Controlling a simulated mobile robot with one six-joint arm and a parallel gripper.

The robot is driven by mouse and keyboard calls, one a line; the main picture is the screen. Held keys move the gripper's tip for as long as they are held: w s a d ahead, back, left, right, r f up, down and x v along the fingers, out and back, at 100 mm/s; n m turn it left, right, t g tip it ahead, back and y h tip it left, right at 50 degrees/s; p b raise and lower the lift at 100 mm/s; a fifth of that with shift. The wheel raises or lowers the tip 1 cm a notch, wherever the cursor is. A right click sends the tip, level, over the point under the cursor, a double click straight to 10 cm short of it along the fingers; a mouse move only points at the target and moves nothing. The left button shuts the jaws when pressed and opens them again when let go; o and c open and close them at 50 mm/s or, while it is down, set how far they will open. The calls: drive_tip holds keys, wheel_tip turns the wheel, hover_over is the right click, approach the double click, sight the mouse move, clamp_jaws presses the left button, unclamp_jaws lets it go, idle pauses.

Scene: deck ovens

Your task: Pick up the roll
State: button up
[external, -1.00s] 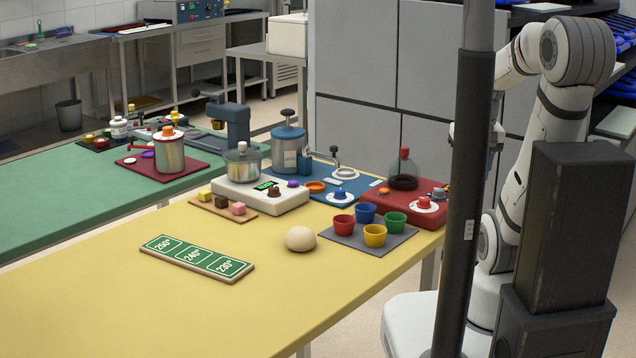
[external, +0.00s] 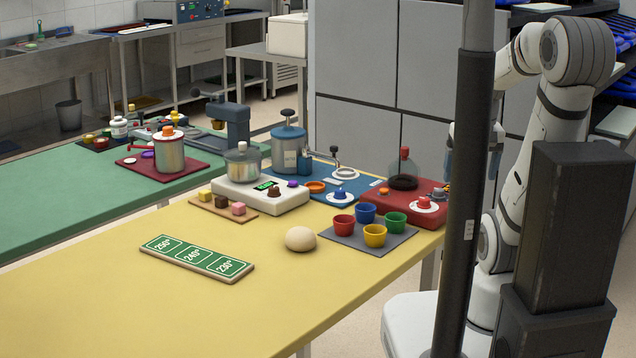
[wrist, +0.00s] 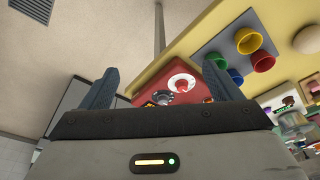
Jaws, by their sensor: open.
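The roll (external: 300,239) is a pale round ball of dough. It rests on the yellow table (external: 215,312), left of the grey mat (external: 345,239) with small coloured cups. Part of it shows at the right edge of the wrist view (wrist: 309,39). My gripper (wrist: 161,66) is open and empty, its two blue-grey fingers apart. In the external view the gripper is partly hidden behind the dark pole, at the right of the table and well away from the roll.
A red board (external: 427,211) with a glass-domed device stands at the table's right end. A white scale (external: 262,203) and a small board with coloured cubes lie behind the roll. A green temperature sign (external: 197,257) lies left. The front of the table is clear.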

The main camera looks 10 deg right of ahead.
drive_tip(key=g+p, duration=0.2)
drive_tip(key=g, duration=0.1)
hover_over(300, 229)
drive_tip(key=shift+n, duration=0.3)
wheel_tip(300, 229, down, 9)
drive_tip(key=shift+w+d+f, duration=0.1)
drive_tip(key=shift+f, duration=0.1)
wheel_tip(300, 229, down, 8)
drive_tip(key=shift+r+p, duration=0.15)
drive_tip(key=shift+p, duration=0.15)
drive_tip(key=shift+c, duration=0.3)
drive_tip(key=c, duration=1)
